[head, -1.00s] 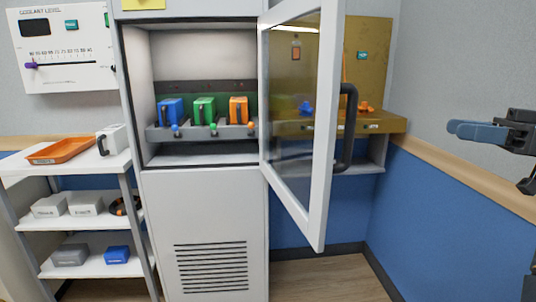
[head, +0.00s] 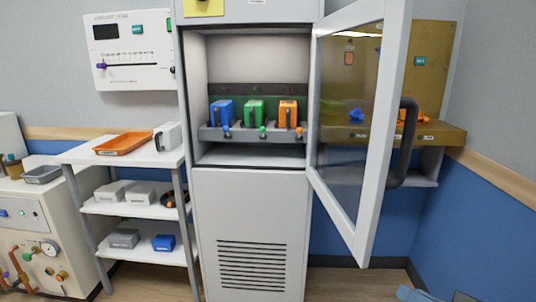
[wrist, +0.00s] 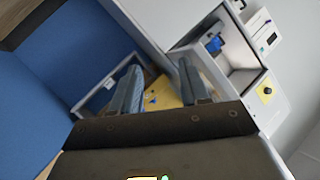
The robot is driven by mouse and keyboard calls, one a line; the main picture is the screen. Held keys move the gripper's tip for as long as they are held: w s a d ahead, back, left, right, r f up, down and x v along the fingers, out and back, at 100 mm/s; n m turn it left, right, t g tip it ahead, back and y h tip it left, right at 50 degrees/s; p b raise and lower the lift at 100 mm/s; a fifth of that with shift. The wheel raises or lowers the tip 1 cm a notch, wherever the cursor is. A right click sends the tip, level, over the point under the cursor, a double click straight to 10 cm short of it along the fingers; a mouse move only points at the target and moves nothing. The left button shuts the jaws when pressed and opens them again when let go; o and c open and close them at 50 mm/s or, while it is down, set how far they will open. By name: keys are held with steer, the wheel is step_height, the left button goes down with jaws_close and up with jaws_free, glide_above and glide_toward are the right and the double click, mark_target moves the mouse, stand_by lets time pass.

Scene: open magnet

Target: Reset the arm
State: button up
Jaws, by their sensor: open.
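My gripper (wrist: 160,77) shows in the wrist view with its two blue-grey fingers apart and nothing between them. It is tilted relative to the room and points towards the cabinet and the yellow-brown panel behind its glass door. In the head view only a blue piece of my gripper (head: 413,293) shows at the bottom edge, right of the middle; the rest of my arm is out of the picture.
A white cabinet (head: 250,190) holds blue, green and orange blocks. Its glass door (head: 372,130) stands open to the right, with a dark handle (head: 404,143). A shelf cart (head: 85,157) with an orange tray (head: 122,145) stands left. Floor shows below the door.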

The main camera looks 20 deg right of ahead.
steer(key=s+a+f+g+h+p, duration=0.1)
steer(key=s+a+f+h, duration=0.15)
steer(key=s+a, duration=0.4)
steer(key=s+a+f+g+h, duration=0.15)
steer(key=s+a+f, duration=0.25)
steer(key=s, duration=0.5)
steer(key=s+a+r+n+t+p, duration=0.1)
steer(key=s+a+r+n, duration=0.1)
steer(key=s+r, duration=0.4)
steer(key=s+a+r+n+t+y, duration=0.1)
steer(key=s+a+r, duration=0.3)
steer(key=s, duration=0.5)
step_height(320, 180, up, 3)
steer(key=shift+s+a+f+n+t+p, duration=0.2)
steer(key=shift+s+a+n+t+p, duration=0.2)
steer(key=shift+n, duration=0.4)
steer(key=shift+c, duration=0.2)
stand_by(0.6)
